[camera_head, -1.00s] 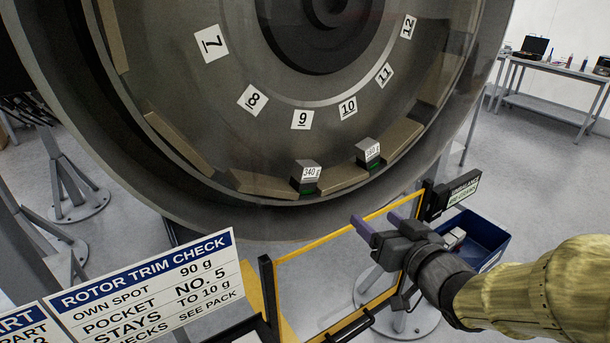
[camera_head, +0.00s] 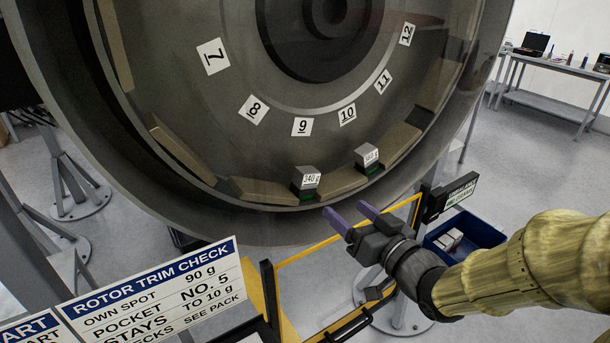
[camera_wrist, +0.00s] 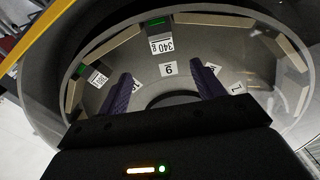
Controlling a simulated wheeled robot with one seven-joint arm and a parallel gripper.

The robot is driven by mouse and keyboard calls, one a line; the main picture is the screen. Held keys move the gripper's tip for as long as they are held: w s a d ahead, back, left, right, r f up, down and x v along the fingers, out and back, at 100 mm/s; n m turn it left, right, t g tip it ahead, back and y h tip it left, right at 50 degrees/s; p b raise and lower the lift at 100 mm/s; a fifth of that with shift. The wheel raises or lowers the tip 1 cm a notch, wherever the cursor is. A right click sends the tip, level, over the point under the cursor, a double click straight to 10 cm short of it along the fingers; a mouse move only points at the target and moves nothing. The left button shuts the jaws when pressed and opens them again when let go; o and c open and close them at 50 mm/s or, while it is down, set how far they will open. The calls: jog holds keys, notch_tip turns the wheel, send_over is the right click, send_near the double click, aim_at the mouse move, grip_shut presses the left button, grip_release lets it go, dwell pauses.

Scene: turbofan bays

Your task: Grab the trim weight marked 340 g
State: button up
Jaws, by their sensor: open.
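The trim weight marked 340 g (camera_head: 306,181) is a grey block with a white label and a green base. It sits on the inner rim of the rotor (camera_head: 290,95), below number 9. It also shows at the top of the wrist view (camera_wrist: 160,40), with its label upside down. A similar weight (camera_head: 367,157) sits to its right below number 10; its label is too small to read surely. My gripper (camera_head: 350,215) has purple fingers, open and empty, in front of the rim, right of and below the 340 g weight and apart from it.
A yellow-framed barrier (camera_head: 330,238) stands below the rotor, with a dark sign box (camera_head: 450,197) at its right end. A blue bin (camera_head: 470,236) with small boxes stands behind my arm. A rotor trim check sign (camera_head: 150,290) is at lower left. A bench (camera_head: 555,85) is far right.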

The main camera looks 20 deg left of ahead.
aim_at(312, 180)
jog(key=p+x, duration=0.7)
jog(key=x, duration=0.2)
jog(key=shift+w+a+r+p, duration=0.1)
jog(key=shift+w+a+p, duration=0.1)
jog(key=shift+p, duration=0.1)
jog(key=shift+w+a, duration=0.1)
